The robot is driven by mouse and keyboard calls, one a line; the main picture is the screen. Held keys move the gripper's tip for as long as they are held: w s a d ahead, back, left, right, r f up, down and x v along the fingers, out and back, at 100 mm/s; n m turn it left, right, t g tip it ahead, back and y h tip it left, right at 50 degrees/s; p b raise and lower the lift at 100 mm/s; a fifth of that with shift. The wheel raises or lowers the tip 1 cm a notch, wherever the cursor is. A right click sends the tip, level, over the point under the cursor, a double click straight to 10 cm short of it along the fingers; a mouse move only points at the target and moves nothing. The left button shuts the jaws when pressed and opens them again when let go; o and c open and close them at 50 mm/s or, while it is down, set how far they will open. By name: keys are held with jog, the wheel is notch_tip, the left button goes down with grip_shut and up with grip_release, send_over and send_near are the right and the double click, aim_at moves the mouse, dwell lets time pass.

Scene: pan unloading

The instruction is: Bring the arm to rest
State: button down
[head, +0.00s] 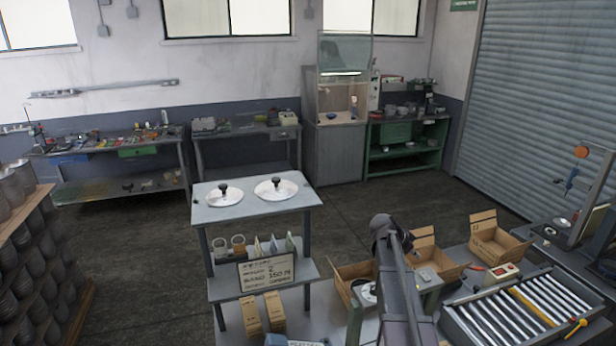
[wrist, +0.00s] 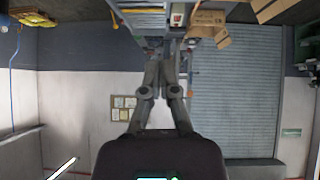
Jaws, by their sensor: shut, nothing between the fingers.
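My gripper (wrist: 161,52) shows in the middle of the wrist view, its two fingers close together with nothing held between them. The wrist view looks upside down, with wall and shutter behind the fingers. My arm (head: 396,275) rises at the lower middle right of the head view, in front of the cardboard boxes. The gripper's fingertips cannot be made out in the head view.
A grey stand (head: 222,210) bears two white lids (head: 276,190) with black knobs. Open cardboard boxes (head: 497,243) and a roller conveyor (head: 520,310) lie right of my arm. Stacked dark pans (head: 30,240) stand at left. The floor (head: 380,205) behind the stand is clear.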

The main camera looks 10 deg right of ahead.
jog(key=s+a+f+n+y, duration=0.25)
jog(key=s+a+n, duration=0.25)
jog(key=a, duration=0.6)
jog(key=s+a+f+n+y, duration=0.1)
jog(key=s+a+n+y, duration=0.4)
jog(key=a, duration=0.6)
jog(key=s+a+f+n+y, duration=0.2)
jog(key=s+a+n, duration=0.35)
jog(key=a, duration=0.45)
jog(key=shift+n+g+h, duration=0.25)
jog(key=shift+n+g, duration=0.05)
jog(key=shift+n, duration=0.05)
jog(key=f+b, duration=0.8)
jog(key=s+f+b, duration=0.1)
jog(key=f+b, duration=0.7)
jog(key=s+f+b, duration=0.1)
jog(key=f+b, duration=0.7)
jog(key=shift+s+a+f, duration=0.1)
jog(key=shift+s, duration=0.15)
